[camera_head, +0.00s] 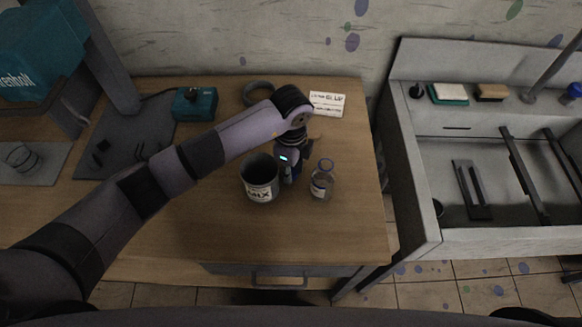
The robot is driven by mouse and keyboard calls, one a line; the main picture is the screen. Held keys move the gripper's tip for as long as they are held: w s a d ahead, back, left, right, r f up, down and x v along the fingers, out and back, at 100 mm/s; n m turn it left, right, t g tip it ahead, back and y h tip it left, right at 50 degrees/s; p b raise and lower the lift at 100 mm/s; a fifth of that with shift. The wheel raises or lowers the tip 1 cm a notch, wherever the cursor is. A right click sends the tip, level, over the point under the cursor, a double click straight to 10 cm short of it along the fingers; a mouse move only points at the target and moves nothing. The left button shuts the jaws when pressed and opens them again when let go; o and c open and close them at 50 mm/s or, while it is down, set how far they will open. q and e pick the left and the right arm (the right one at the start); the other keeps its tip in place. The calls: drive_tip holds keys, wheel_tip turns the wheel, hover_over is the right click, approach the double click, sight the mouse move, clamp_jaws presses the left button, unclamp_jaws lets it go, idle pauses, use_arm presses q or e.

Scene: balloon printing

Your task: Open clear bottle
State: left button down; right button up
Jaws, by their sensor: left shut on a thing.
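The clear bottle (321,187) stands upright on the wooden table, with a light label on its front and a pale ring-shaped rim at its top. My left gripper (308,149) comes down from the arm just behind and left of the bottle. It is shut on a small brown thing (316,140) that looks like a stopper, held apart from the bottle's rim; the fingertips are dark and partly hidden. My right gripper is not in view.
A dark-mouthed cup marked MIX (261,193) stands left of the bottle, close to my left gripper. A white card (327,104), a grey ring of tape (258,93) and a teal box (194,104) lie behind. A grey sink (448,170) stands right. The table front is clear.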

use_arm(q)
drive_tip(key=shift+f, duration=0.15)
drive_tip(key=c, duration=1.3)
unclamp_jaws()
